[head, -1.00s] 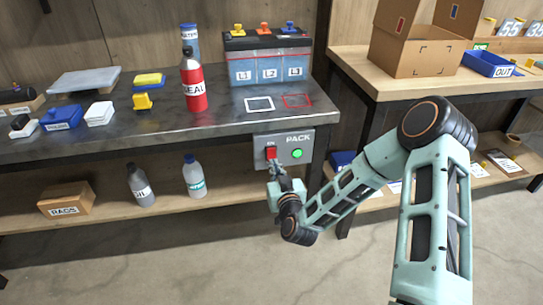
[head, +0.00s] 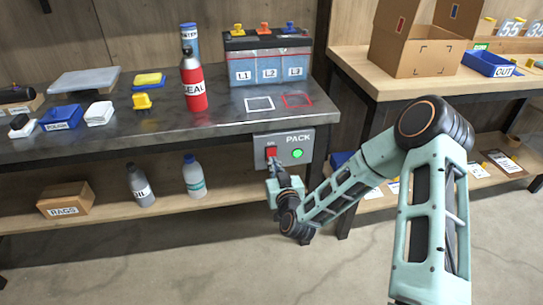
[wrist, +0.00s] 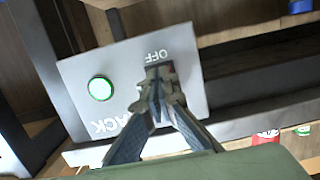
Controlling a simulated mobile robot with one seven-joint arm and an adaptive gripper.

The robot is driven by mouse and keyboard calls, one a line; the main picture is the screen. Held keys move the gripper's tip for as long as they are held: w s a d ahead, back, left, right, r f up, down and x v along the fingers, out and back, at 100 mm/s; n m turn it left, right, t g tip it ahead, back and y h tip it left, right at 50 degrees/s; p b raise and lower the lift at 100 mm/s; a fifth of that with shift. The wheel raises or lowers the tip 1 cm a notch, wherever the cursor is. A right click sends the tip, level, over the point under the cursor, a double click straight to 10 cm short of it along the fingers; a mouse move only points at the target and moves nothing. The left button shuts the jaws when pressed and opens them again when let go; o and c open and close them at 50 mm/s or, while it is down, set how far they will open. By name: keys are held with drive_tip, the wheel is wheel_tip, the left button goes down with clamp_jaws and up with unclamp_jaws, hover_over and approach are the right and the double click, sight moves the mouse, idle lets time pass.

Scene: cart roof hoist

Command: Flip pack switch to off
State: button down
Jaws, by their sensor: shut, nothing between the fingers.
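The grey PACK switch box (head: 306,140) hangs under the front edge of the left bench. It carries a red switch (head: 271,152) at its left and a lit green lamp (head: 297,153) at its right. In the wrist view the box (wrist: 75,75) shows the green lamp (wrist: 101,88) and the label OFF, with the fingers over the switch area. My gripper (head: 272,166) is shut and empty, its tips at the lower part of the red switch. Whether the tips touch the switch I cannot tell. The fingers (wrist: 160,78) hide most of the switch in the wrist view.
A battery unit (head: 268,75) marked L1, L2, L3 and a red SEAL bottle (head: 193,88) stand on the bench above. The lower shelf holds a RAGS box (head: 66,199) and bottles.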

drive_tip(key=shift+w, duration=0.15)
drive_tip(key=v, duration=0.7)
idle(0.7)
idle(0.5)
